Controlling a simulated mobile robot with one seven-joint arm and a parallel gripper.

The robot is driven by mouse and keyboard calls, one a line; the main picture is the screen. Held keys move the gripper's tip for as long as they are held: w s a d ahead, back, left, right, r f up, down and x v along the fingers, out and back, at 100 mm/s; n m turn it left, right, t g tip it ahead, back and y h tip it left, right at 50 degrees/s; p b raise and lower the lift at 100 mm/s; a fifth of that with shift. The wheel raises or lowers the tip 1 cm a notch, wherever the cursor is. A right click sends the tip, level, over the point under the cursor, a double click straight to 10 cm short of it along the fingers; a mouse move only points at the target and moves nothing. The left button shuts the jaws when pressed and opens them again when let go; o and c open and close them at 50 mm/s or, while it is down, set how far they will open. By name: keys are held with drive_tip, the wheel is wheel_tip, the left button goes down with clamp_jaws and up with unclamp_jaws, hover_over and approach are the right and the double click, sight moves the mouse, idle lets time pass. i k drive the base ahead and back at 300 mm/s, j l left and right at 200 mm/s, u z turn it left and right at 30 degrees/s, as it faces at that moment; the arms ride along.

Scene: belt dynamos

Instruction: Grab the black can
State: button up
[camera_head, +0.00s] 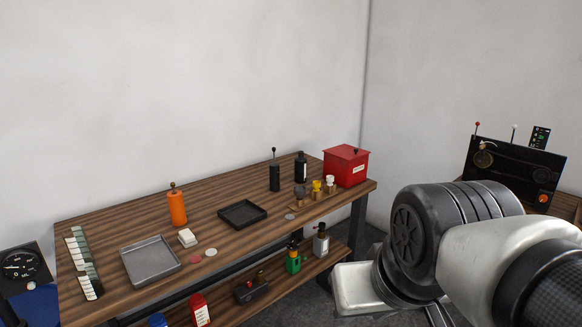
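Two black containers stand upright near the back right of the wooden workbench (110,230). One is a slim black can (275,180) with a thin stem and a small knob on top. The other is a black bottle-like container (301,172) with a narrower neck and a pale mark on its side. I cannot tell which of them is the black can meant. My arm is at the lower right, in front of the bench and well apart from both. Part of my gripper (437,315) shows at the bottom edge; its fingertips are cut off, so its opening is hidden.
A red box (346,166) stands right of the black containers, with several small knobbed pieces (317,187) in front. A black tray (242,213), an orange can (177,207) and a grey tray (150,262) are further left. The lower shelf (270,290) holds more cans.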

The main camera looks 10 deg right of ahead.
sight(301, 161)
drive_tip(key=i+l+u, duration=0.7)
drive_tip(key=u, duration=0.15)
drive_tip(key=i+l+u, duration=0.1)
drive_tip(key=l, duration=0.25)
drive_tip(key=i+l, duration=0.3)
drive_tip(key=i+l+u, duration=0.15)
drive_tip(key=l, duration=0.3)
drive_tip(key=i+l, duration=0.2)
drive_tip(key=l, duration=0.2)
drive_tip(key=i+l, duration=0.15)
drive_tip(key=l, duration=0.2)
drive_tip(key=i+l, duration=0.2)
drive_tip(key=l, duration=0.2)
drive_tip(key=i+l, duration=0.15)
drive_tip(key=l, duration=0.25)
drive_tip(key=i+l, duration=0.2)
drive_tip(key=l, duration=0.15)
drive_tip(key=i+l, duration=0.15)
drive_tip(key=l, duration=0.25)
